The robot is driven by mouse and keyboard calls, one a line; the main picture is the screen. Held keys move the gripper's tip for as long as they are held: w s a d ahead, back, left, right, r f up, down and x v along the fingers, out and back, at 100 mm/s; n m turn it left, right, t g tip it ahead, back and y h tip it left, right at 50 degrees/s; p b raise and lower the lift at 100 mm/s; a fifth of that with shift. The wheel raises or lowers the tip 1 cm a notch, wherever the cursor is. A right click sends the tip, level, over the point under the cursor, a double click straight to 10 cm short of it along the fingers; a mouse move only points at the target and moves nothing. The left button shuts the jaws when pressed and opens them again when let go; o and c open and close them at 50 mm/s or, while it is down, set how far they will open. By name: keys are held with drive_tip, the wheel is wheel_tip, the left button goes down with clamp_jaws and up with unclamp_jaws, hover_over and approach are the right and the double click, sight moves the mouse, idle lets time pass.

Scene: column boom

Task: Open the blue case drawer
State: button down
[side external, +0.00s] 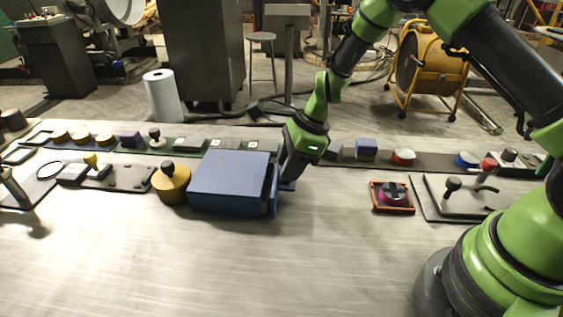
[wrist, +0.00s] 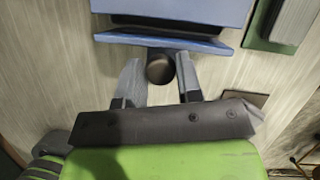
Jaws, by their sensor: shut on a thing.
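The blue case (side external: 229,182) stands on the table in the middle of the side view, and its edge (wrist: 180,10) is at the top of the wrist view. The drawer front (side external: 275,190) faces right. It stands slightly out from the case, with a narrow dark gap between them; the front also shows in the wrist view (wrist: 205,46). A dark round knob (wrist: 160,70) sticks out from the front. My gripper (wrist: 159,67) has its fingers on both sides of the knob and is shut on it. In the side view my gripper (side external: 286,181) hides the knob.
A yellow round container with a dark knob (side external: 171,186) stands close left of the case. A row of small items, including a blue block (side external: 366,148), runs behind. An orange-framed tray (side external: 392,197) lies to the right. The table between case and tray is clear.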

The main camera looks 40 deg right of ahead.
drive_tip(key=s+d, duration=0.6)
drive_tip(key=shift+s+d, duration=0.25)
drive_tip(key=shift+d, duration=0.05)
drive_tip(key=c, duration=0.8)
unclamp_jaws()
drive_tip(key=shift+r, duration=0.15)
drive_tip(key=v, duration=0.9)
drive_tip(key=shift+r, duration=0.35)
